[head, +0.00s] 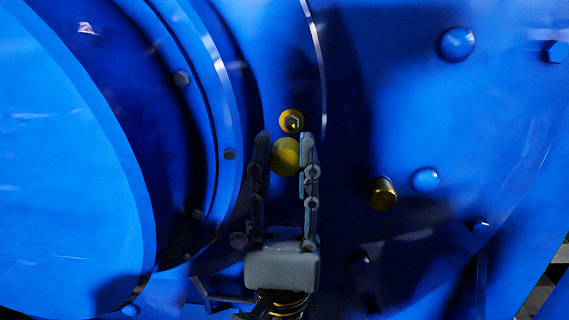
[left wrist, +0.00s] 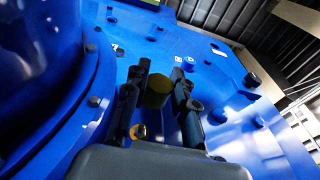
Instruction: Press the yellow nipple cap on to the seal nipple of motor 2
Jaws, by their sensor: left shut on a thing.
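My left gripper (head: 285,150) is shut on the yellow nipple cap (head: 286,163), a round yellow piece between its two dark fingers. In the left wrist view the cap (left wrist: 157,91) shows as a dark yellow shape between the fingers (left wrist: 161,80). Just above the cap in the head view is a yellow ring with a metal hex nipple (head: 291,121) on the blue motor face. It looks like the seal nipple. In the head view the cap appears just below it; the gap in depth cannot be told. My right gripper is in neither view.
The blue motor housing (head: 350,60) fills most of the head view. A brass fitting (head: 382,194) sticks out to the right of the gripper. Blue domed caps (head: 457,44) and several bolts stand out from the face. A curved flange (head: 215,100) rises at the left.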

